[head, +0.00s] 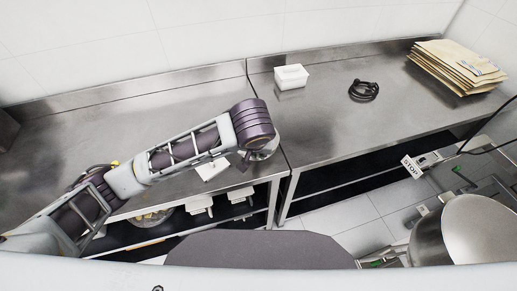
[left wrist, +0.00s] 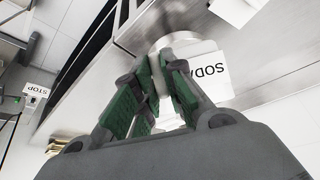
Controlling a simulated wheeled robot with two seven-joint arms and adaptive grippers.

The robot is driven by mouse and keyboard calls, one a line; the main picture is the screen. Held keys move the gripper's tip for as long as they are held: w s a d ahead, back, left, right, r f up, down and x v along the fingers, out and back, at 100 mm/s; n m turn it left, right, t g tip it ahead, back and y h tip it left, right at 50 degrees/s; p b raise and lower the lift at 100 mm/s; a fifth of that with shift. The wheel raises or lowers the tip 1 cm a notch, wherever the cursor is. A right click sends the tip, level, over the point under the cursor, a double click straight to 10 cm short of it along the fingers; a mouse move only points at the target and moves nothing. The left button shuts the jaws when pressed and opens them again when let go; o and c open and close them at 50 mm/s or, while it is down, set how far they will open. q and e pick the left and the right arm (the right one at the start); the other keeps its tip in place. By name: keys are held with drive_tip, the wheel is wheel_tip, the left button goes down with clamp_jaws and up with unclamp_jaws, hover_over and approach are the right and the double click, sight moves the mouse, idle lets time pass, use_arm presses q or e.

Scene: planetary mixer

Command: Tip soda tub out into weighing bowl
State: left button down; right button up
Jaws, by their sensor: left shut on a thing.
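In the left wrist view my left gripper (left wrist: 158,82) is shut on the white soda tub (left wrist: 208,68), whose black SODA lettering runs sideways in the picture. The gripper also shows in the head view (head: 246,160), at the counter's front edge, with the tub mostly hidden there by my arm. The shiny weighing bowl (head: 267,149) is partly behind my wrist, close beside the gripper. Its rim shows behind the tub in the left wrist view (left wrist: 172,40). I cannot tell how far the tub is tilted or see its contents. My right gripper is not in view.
A white flat item (head: 212,169) lies left of the bowl. A white box (head: 291,76), a black coiled object (head: 363,90) and stacked paper sacks (head: 457,66) are on the right counter. A large steel bowl (head: 427,236) stands at lower right. White tubs (head: 199,204) are on the lower shelf.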

use_arm(q)
drive_tip(key=shift+r, duration=0.1)
idle(0.3)
drive_tip(key=shift+w, duration=0.1)
drive_tip(key=shift+w+d+r+g, duration=0.1)
drive_tip(key=shift+w+r+g, duration=0.15)
drive_tip(key=shift+r+g, duration=0.25)
drive_tip(key=shift+w+r+g, duration=0.55)
drive_tip(key=shift+g, duration=0.45)
drive_tip(key=shift+w+d+r+g+y, duration=0.15)
drive_tip(key=shift+w+r+g+y, duration=0.15)
drive_tip(key=shift+w+g, duration=0.4)
drive_tip(key=shift+w+r+g, duration=0.35)
drive_tip(key=shift+w+g, duration=0.2)
drive_tip(key=shift+g, duration=0.15)
